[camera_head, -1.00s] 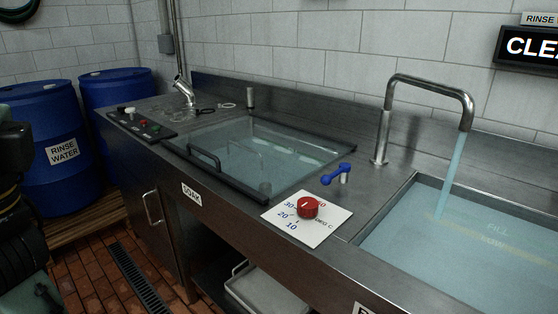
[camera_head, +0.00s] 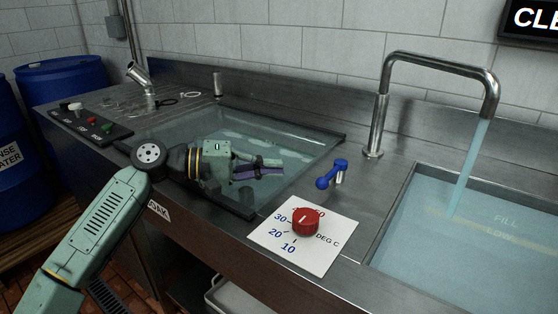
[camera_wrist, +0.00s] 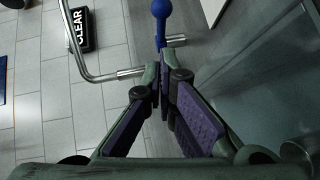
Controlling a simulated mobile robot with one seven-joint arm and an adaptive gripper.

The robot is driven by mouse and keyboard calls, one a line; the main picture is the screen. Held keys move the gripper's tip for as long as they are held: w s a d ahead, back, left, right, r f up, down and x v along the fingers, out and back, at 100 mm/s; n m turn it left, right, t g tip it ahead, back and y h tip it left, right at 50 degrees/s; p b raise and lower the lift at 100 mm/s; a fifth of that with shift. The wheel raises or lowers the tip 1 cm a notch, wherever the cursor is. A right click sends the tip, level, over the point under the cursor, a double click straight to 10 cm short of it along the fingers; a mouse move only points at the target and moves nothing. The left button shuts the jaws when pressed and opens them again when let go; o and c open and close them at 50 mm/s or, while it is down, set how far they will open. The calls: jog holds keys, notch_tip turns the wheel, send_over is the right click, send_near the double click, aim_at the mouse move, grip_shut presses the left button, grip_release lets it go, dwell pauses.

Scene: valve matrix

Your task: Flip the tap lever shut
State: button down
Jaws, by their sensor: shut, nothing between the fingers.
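The blue tap lever (camera_head: 332,173) stands on a short metal post on the counter, between the soak tank and the right basin. The lever also shows at the top of the wrist view (camera_wrist: 161,22), beyond my fingertips. The curved metal tap (camera_head: 440,62) pours water into the right basin; its pipe also shows in the wrist view (camera_wrist: 76,42). My gripper (camera_head: 283,168) is over the soak tank, left of the lever and pointing toward it. It is shut and empty, with a gap between its tips and the lever.
A red temperature knob (camera_head: 306,221) on a white dial plate (camera_head: 325,258) sits at the counter's front, near the lever. The soak tank's glass lid (camera_head: 300,135) lies below and behind my gripper. A button panel (camera_head: 92,122) is at the left. The right basin (camera_head: 400,235) holds water.

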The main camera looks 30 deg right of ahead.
aim_at(332, 173)
jog(key=p+x, duration=0.2)
jog(key=x, duration=0.5)
jog(key=shift+s+d+r+p, duration=0.1)
jog(key=shift+d+r+p, duration=0.1)
jog(key=shift+p, duration=0.15)
jog(key=shift+s+d+f, duration=0.2)
jog(key=shift+d+f, duration=0.05)
jog(key=shift+d, duration=0.25)
jog(key=shift+s+f, duration=0.1)
